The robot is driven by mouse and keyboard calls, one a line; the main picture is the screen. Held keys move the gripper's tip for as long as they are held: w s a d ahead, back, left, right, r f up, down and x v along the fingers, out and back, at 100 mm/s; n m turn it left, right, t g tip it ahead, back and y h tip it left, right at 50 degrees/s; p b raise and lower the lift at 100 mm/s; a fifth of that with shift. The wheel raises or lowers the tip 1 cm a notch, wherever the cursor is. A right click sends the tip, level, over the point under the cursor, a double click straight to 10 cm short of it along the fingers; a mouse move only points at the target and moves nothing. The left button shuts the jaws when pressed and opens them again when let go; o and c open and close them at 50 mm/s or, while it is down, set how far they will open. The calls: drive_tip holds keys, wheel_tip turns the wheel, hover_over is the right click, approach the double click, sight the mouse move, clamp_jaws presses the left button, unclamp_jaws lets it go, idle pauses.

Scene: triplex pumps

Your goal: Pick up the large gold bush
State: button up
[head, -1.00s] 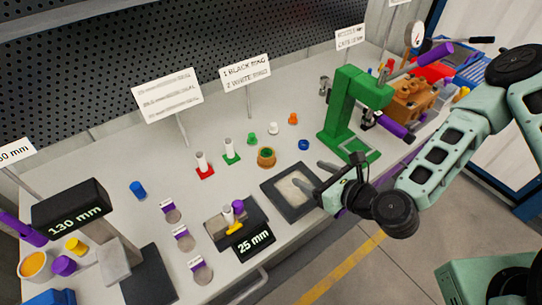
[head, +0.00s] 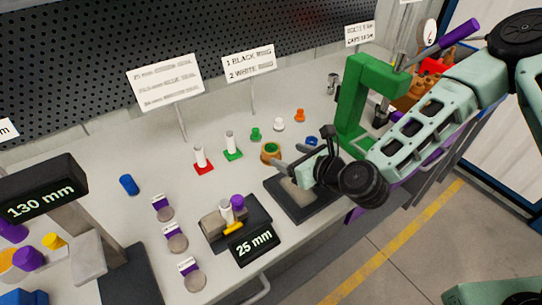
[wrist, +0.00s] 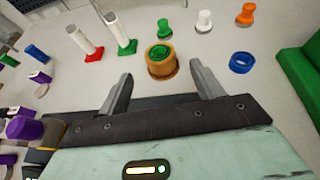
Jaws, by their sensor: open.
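The large gold bush (head: 271,153) stands on the grey bench, with a green part inside its opening. In the wrist view the gold bush (wrist: 161,62) is upright, just beyond the fingertips and roughly between them. My gripper (head: 285,170) is open and empty. It sits just to the right of and in front of the bush in the head view. In the wrist view both fingers of my gripper (wrist: 158,82) show spread apart, and neither visibly touches the bush.
A blue ring (wrist: 242,62) lies right of the bush. White (wrist: 204,21), orange (wrist: 246,14) and green (wrist: 164,28) small parts stand behind it. White posts on red (head: 203,166) and green (head: 232,153) bases stand left. A dark-framed tray (head: 300,208) lies below my gripper. A green press (head: 360,100) rises right.

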sight(274, 150)
drive_tip(key=p+x, duration=0.1)
drive_tip(key=x, duration=0.4)
drive_tip(key=shift+w+a+p, duration=0.1)
drive_tip(key=shift+a+p, duration=0.1)
drive_tip(key=shift+p, duration=0.15)
drive_tip(key=shift+w+a+f, duration=0.25)
drive_tip(key=shift+w+f, duration=0.1)
drive_tip(key=c, duration=1.2)
